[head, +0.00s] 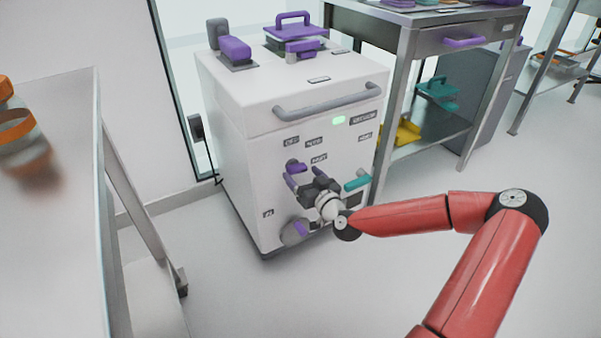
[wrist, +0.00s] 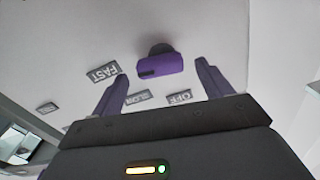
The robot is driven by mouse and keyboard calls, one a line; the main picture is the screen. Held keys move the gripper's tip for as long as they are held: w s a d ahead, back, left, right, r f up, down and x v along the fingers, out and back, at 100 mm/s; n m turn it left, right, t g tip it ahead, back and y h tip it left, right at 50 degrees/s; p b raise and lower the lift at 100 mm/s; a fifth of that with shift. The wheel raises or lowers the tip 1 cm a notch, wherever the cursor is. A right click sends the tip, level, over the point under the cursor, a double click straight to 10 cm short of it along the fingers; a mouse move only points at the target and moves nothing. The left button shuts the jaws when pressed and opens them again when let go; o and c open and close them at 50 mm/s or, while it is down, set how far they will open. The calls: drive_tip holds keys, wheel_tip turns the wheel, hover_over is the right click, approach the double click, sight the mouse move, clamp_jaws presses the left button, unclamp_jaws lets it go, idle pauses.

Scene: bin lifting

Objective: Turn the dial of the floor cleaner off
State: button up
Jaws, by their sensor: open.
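The floor cleaner (head: 240,140) is a white boxy machine with a grey front handle. Its dial (wrist: 160,66) is a purple knob on a dark stem, seen close in the wrist view. A dark mark sits at the knob's lower left end, on the side of the FAST label (wrist: 103,72), away from the OFF label (wrist: 179,97). The SLOW label (wrist: 139,97) lies between them. My gripper (wrist: 158,76) is open, its purple fingers apart on either side of the dial. I cannot tell contact. In the head view my gripper (head: 305,182) is at the machine's front, partly covering it.
A teal handle (head: 357,181) sticks out right of my gripper, and a grey round part with purple (head: 297,231) sits below. A metal table with a drawer (head: 440,42) stands to the right. A bench (head: 60,180) is at the left. Floor is clear in front.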

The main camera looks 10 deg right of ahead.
drive_tip(key=shift+x, duration=1.1)
drive_tip(key=shift+c, duration=0.2)
drive_tip(key=c, duration=0.9)
drive_tip(key=shift+c, duration=0.2)
